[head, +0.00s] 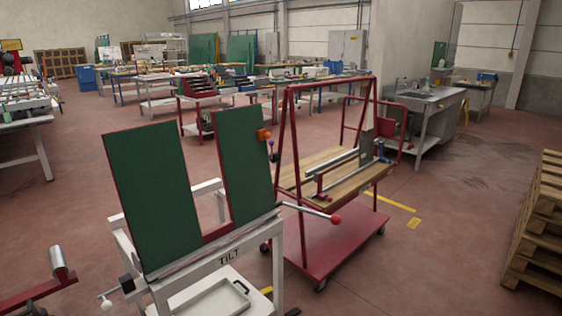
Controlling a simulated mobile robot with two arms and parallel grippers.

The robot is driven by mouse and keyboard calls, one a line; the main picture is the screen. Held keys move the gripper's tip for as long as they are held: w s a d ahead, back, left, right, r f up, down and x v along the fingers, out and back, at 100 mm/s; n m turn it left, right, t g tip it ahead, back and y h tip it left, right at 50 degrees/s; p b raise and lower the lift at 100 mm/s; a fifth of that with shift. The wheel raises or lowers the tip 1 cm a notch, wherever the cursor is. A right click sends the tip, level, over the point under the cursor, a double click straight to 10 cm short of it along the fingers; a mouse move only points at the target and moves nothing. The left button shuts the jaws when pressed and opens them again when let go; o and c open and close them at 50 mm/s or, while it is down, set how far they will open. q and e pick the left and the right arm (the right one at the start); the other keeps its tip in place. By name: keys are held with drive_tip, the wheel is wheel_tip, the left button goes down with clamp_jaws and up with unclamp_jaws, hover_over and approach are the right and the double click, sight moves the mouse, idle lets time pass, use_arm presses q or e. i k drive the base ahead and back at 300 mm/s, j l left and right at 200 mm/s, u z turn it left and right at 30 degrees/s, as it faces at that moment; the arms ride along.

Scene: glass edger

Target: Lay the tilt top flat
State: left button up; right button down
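The tilt top stands steeply raised on a white frame labelled TILT (229,258). It has two green panels, a left panel (155,195) and a right panel (243,165), with a gap between them and dark red edging. A metal lever with a red ball end (336,219) sticks out to the right of the frame. A white knob (105,303) sits at the frame's lower left, beside a black block (127,284). An orange part (263,134) is at the right panel's outer edge. Neither of my grippers is in view.
A red wheeled cart (325,235) with a wooden shelf stands close to the right. Stacked wooden pallets (540,230) are at the far right. A red bar with a grey cylinder (57,262) is at lower left. Floor between cart and pallets is mostly clear.

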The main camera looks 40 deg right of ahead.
sight(148, 164)
drive_tip(key=i+l, duration=0.15)
drive_tip(key=l, duration=0.3)
drive_tip(key=i+l, duration=0.15)
drive_tip(key=l, duration=0.35)
drive_tip(key=i+l, duration=0.15)
drive_tip(key=l, duration=0.3)
drive_tip(key=i+l, duration=0.15)
drive_tip(key=l, duration=0.35)
drive_tip(key=i+l, duration=0.15)
drive_tip(key=l, duration=0.3)
drive_tip(key=i+l, duration=0.15)
drive_tip(key=l, duration=0.35)
drive_tip(key=i+l, duration=0.15)
drive_tip(key=l, duration=0.3)
drive_tip(key=i+l, duration=0.15)
drive_tip(key=l, duration=0.35)
